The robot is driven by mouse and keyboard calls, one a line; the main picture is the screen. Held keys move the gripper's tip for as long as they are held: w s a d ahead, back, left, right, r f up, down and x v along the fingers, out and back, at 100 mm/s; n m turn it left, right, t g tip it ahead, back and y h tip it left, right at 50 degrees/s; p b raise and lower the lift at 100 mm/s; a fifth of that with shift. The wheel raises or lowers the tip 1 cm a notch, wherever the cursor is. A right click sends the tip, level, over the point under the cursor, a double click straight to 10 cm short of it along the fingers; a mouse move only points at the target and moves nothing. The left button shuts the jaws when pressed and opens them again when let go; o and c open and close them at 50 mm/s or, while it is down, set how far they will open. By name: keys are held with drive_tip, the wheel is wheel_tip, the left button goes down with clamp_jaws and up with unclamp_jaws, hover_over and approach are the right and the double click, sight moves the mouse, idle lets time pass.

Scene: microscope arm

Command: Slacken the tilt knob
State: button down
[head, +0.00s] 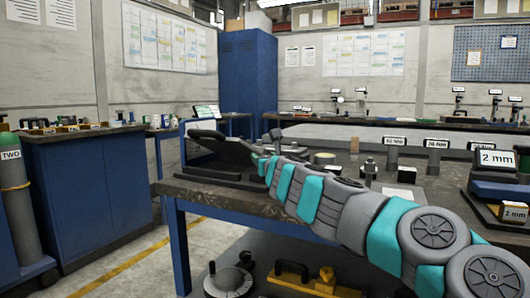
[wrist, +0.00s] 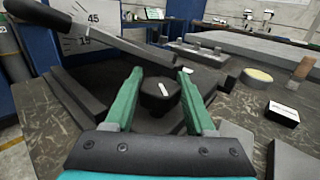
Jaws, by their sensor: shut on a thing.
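The tilt knob (wrist: 158,97) is a dark, faceted knob with a white mark on top, low in the middle of the wrist view. My gripper (wrist: 160,74) has its two green fingers on either side of the knob and is shut on it. A dark tilted arm (wrist: 120,45) slopes down from upper left, behind the fingers. Behind it stands a pale angle plate (wrist: 82,40) marked 45 and 15. In the head view my gripper (head: 261,160) is at the dark stand (head: 222,150) on the bench; the knob is hidden there.
Labelled posts (head: 392,153) and a "2 mm" display (head: 496,158) stand farther right in the head view.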

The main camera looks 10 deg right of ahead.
drive_tip(key=n+y+p, duration=0.1)
drive_tip(key=y+p, duration=0.1)
drive_tip(key=p, duration=0.1)
drive_tip(key=r+n+y+p, duration=0.1)
drive_tip(key=y+p, duration=0.1)
drive_tip(key=p, duration=0.1)
drive_tip(key=shift+d+n+g, duration=0.2)
drive_tip(key=shift+n+g, duration=0.1)
drive_tip(key=shift+g, duration=0.1)
drive_tip(key=y+p, duration=0.1)
drive_tip(key=n+g+y+p, duration=0.1)
drive_tip(key=p, duration=0.1)
drive_tip(key=n+y+p, duration=0.1)
drive_tip(key=p, duration=0.1)
drive_tip(key=shift+a+f, duration=0.25)
drive_tip(key=shift+f, duration=0.05)
drive_tip(key=shift+f+y, duration=0.1)
drive_tip(key=shift+y, duration=0.2)
drive_tip(key=shift+c, duration=1.2)
unclamp_jaws()
drive_tip(key=shift+f, duration=0.1)
drive_tip(key=shift+v, duration=3.85)
drive_tip(key=shift+a+n, duration=0.1)
drive_tip(key=shift+n, duration=0.2)
